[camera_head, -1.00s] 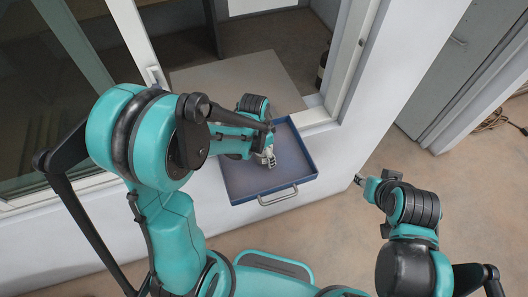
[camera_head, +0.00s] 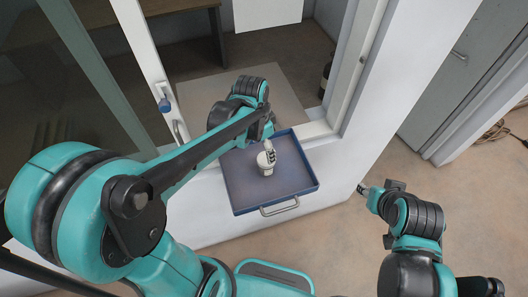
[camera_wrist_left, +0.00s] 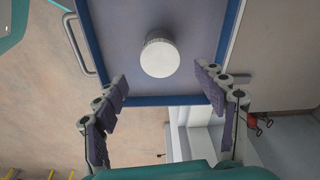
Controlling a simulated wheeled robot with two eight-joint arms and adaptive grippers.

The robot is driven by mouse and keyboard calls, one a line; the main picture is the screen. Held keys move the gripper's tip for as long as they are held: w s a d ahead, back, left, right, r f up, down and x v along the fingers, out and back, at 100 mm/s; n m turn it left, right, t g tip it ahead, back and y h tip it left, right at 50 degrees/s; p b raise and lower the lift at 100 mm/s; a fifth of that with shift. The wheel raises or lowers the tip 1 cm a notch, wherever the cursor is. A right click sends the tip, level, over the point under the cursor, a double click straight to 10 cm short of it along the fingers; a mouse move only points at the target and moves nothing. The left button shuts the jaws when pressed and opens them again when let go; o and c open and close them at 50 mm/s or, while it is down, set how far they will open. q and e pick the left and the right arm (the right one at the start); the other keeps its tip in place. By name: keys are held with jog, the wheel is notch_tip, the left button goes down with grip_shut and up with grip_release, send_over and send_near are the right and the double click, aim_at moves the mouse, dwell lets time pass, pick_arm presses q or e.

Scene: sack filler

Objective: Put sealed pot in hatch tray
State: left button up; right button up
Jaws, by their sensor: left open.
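The sealed pot (camera_head: 266,168) is small and whitish and stands in the blue-rimmed hatch tray (camera_head: 240,190), near its middle. In the left wrist view I look down on the pot's round pale lid (camera_wrist_left: 160,58), upright on the tray floor, with the blue tray rim (camera_wrist_left: 160,101) nearer to me. My left gripper (camera_wrist_left: 163,88) is open, its two dark padded fingers spread wide and apart from the pot.
The tray sticks out from a white wall below a window opening. Its metal handle (camera_head: 279,207) faces me. A white window frame (camera_head: 345,65) stands right of the opening. The floor right of the tray is clear. A cable (camera_head: 490,125) lies by the grey door.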

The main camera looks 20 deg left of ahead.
pick_arm(q)
jog(key=shift+s+a+r, duration=0.1)
jog(key=shift+s+r, duration=0.05)
jog(key=shift+r, duration=0.3)
jog(key=s+a+r+n+t+y, duration=0.1)
jog(key=s+a+r+n+t, duration=0.2)
jog(key=s+n, duration=0.6)
jog(key=shift+a+r+t, duration=0.4)
jog(key=shift+r+t, duration=0.9)
jog(key=shift+t, duration=0.3)
